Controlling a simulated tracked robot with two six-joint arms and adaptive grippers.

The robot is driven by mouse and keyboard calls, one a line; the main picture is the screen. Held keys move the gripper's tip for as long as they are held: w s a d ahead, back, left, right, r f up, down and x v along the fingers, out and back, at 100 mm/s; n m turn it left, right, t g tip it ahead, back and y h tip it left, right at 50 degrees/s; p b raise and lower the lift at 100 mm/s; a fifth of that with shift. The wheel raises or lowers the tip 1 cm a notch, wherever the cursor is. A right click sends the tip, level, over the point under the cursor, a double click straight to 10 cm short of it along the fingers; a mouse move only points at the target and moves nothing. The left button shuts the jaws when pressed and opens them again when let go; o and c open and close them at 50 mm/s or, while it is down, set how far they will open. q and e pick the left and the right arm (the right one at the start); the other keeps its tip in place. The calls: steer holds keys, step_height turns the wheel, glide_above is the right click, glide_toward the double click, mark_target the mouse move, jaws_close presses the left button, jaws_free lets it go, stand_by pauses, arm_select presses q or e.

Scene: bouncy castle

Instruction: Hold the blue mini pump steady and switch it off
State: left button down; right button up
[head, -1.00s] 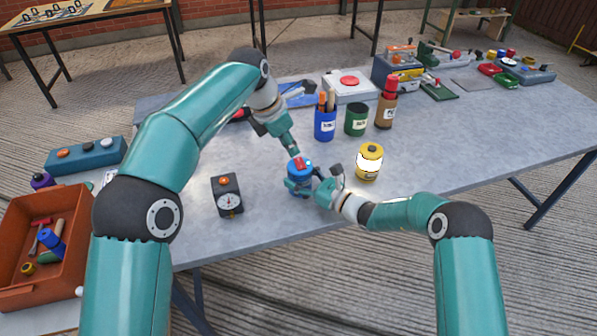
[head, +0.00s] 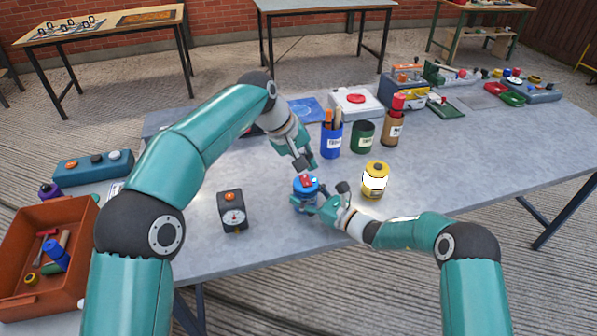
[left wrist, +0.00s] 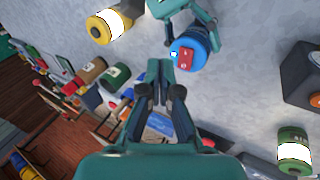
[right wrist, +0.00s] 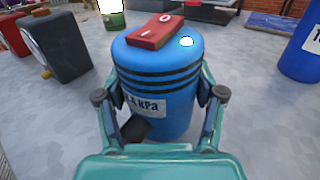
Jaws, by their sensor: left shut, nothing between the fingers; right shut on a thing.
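The blue mini pump (head: 305,196) stands upright on the grey table (head: 280,240). It also shows in the right wrist view (right wrist: 160,75). On its top is a red rocker switch (right wrist: 155,31) marked O and I, with a small bright dot beside it. I cannot tell which end of the rocker is down. My right gripper (right wrist: 160,100) is shut around the pump's body, one finger on each side. My left gripper (head: 304,163) is shut and empty, above and behind the pump, apart from it. In the left wrist view its closed fingertips (left wrist: 161,66) show near the rocker.
A yellow tin (head: 375,182) stands right of the pump, a black dial box (head: 232,213) left of it. A blue tool cup (head: 331,139), green cup (head: 362,135) and brown bottle (head: 393,130) stand behind. An orange crate (head: 78,240) is at far left.

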arm_select(q)
steer(key=a+r+m+h, duration=0.1)
steer(key=a+m, duration=0.3)
steer(key=m, duration=0.5)
steer(key=a+r+m+t+h, duration=0.1)
steer(key=a+m, duration=0.3)
steer(key=m, duration=0.5)
steer(key=shift+w+a+r+h, duration=0.35)
steer(key=shift+w+r+h, duration=0.15)
steer(key=shift+h, duration=0.1)
glide_above(306, 176)
steer(key=s+a, duration=0.2)
step_height(306, 176, down, 7)
steer(key=shift+a+r, duration=0.15)
steer(key=shift+r, duration=0.05)
steer(key=f, duration=0.3)
steer(key=shift+w+f, duration=0.15)
steer(key=shift+w, duration=0.15)
steer(key=shift+f, duration=0.55)
